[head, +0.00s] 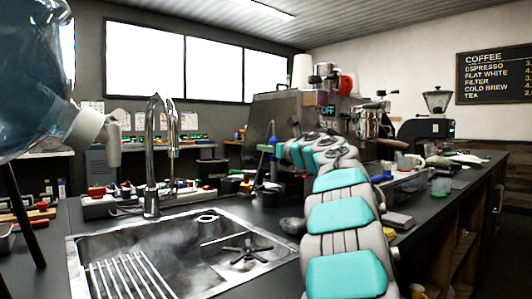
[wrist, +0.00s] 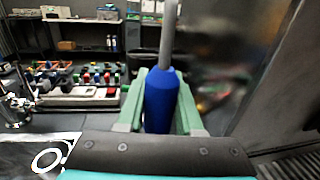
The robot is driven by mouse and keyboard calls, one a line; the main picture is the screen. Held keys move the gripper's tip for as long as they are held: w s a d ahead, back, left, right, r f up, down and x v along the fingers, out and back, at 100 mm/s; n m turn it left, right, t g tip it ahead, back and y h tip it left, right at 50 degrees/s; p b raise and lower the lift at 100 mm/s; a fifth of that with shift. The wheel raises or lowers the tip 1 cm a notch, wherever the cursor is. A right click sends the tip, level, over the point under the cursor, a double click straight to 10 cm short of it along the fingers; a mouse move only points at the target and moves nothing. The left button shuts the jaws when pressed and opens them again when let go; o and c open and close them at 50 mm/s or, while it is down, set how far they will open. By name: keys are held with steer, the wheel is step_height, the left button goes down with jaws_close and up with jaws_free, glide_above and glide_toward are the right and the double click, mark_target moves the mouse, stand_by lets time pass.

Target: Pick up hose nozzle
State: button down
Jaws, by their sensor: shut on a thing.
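The hose nozzle (wrist: 162,98) has a blue body with a thin grey tube rising from its top. In the wrist view it stands about upright between the pale green fingers of my gripper (wrist: 160,112), which is shut on it. In the head view my gripper (head: 270,149) is at the far end of my teal and grey arm, above the counter behind the sink. The nozzle's blue part (head: 273,140) shows small there. Its lower end is hidden by my gripper in the wrist view.
A metal sink (head: 170,255) with a tall chrome faucet (head: 152,160) lies left of my arm. Parts trays (wrist: 75,92) stand on the counter left of the nozzle. A large metal machine (head: 283,110) stands close behind and right of my gripper. A blue water bottle (head: 30,80) fills the upper left.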

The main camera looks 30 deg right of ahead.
steer(key=s+b, duration=0.3)
steer(key=s, duration=1.3)
step_height(320, 180, up, 6)
steer(key=p, duration=0.3)
steer(key=shift+s+a+p, duration=0.15)
steer(key=shift+s+p, duration=0.05)
steer(key=shift+p, duration=0.15)
